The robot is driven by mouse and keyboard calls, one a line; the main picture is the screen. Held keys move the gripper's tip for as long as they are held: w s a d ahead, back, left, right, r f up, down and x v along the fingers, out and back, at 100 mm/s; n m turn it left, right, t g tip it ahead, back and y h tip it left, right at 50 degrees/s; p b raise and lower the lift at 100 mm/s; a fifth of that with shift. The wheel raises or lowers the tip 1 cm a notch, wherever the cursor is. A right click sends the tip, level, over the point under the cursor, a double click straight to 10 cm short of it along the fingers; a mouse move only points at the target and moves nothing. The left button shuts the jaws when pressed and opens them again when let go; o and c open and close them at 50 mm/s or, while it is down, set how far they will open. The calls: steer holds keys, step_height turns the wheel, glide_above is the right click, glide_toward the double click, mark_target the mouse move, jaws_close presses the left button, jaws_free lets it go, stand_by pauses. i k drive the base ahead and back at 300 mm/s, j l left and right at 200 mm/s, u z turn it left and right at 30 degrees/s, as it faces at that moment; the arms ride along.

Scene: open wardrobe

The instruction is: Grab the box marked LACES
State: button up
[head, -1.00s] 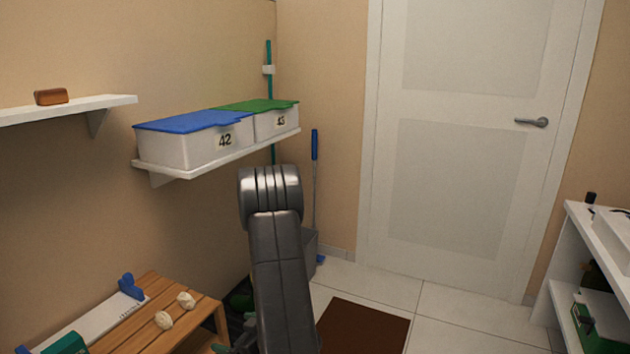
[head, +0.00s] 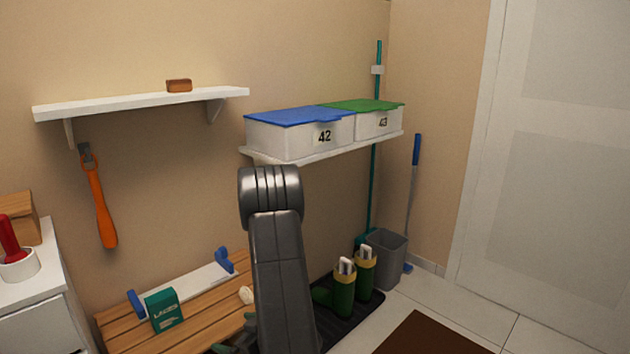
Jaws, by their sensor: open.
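The box marked LACES (head: 165,311) is a small dark green box with white lettering. It stands upright on the slatted wooden bench (head: 112,327) at the lower left, in front of a white rack with blue ends (head: 185,283). Most of the gripper is hidden or cut off.
A pale ball (head: 246,295) lies on the bench, partly behind my arm. Green boots (head: 344,292) stand on a dark tray to the right. A white cabinet (head: 38,300) borders the bench's left. Shelves hang above; tiled floor lies at the lower right.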

mark_target(163, 308)
steer(key=u, duration=1.9)
